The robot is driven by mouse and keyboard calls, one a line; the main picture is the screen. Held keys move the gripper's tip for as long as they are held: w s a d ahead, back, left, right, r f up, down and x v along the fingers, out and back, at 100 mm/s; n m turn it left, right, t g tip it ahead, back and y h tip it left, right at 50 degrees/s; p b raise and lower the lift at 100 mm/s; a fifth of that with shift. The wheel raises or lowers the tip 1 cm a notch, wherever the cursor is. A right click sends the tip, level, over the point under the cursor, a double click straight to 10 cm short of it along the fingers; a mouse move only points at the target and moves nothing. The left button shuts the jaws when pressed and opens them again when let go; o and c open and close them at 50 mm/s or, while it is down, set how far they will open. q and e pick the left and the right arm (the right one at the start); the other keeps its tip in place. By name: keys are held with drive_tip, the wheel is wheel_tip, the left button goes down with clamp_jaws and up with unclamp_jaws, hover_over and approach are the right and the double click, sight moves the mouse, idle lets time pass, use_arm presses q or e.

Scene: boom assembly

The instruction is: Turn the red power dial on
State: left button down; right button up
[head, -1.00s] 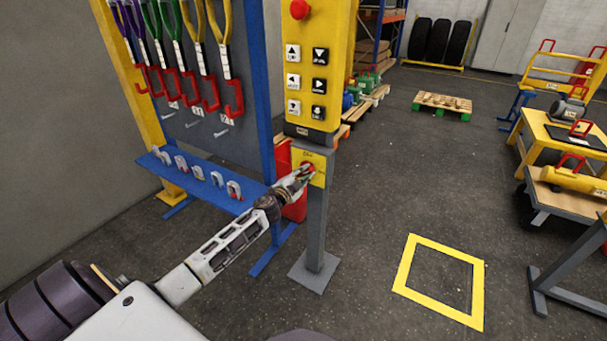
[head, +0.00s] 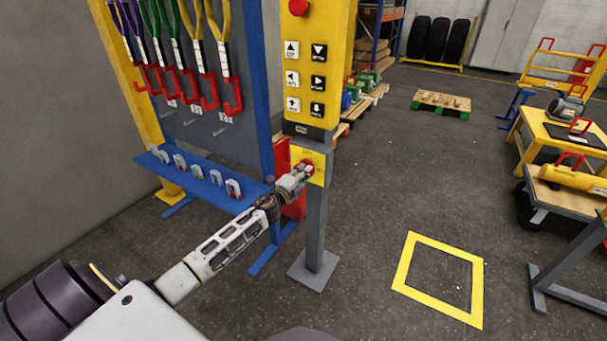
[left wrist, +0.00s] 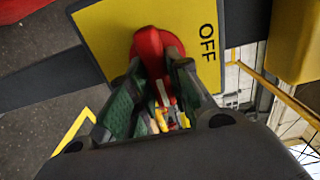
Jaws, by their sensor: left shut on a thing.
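The red power dial (left wrist: 150,48) sits on a yellow plate (left wrist: 105,35) with a black OFF label beside it. In the head view the yellow plate (head: 319,157) is on a grey post below the yellow button panel. My left gripper (head: 303,170) reaches the plate from the left. In the left wrist view its two fingers (left wrist: 156,70) are closed on both sides of the red dial. A pale line shows on the dial between the fingers. The dial is mostly hidden by the gripper in the head view. My right gripper is not in view.
The button panel (head: 310,75) with a red stop button (head: 299,7) stands above the dial. A blue rack (head: 198,183) with shackles and hanging slings is to the left. A yellow floor square (head: 402,274) lies to the right, with open floor around it.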

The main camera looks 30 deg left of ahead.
use_arm(q)
drive_tip(key=shift+f, duration=0.1)
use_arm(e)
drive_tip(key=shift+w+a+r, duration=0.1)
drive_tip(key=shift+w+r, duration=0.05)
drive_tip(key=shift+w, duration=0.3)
use_arm(q)
drive_tip(key=c, duration=1.3)
unclamp_jaws()
drive_tip(key=shift+s, duration=6.05)
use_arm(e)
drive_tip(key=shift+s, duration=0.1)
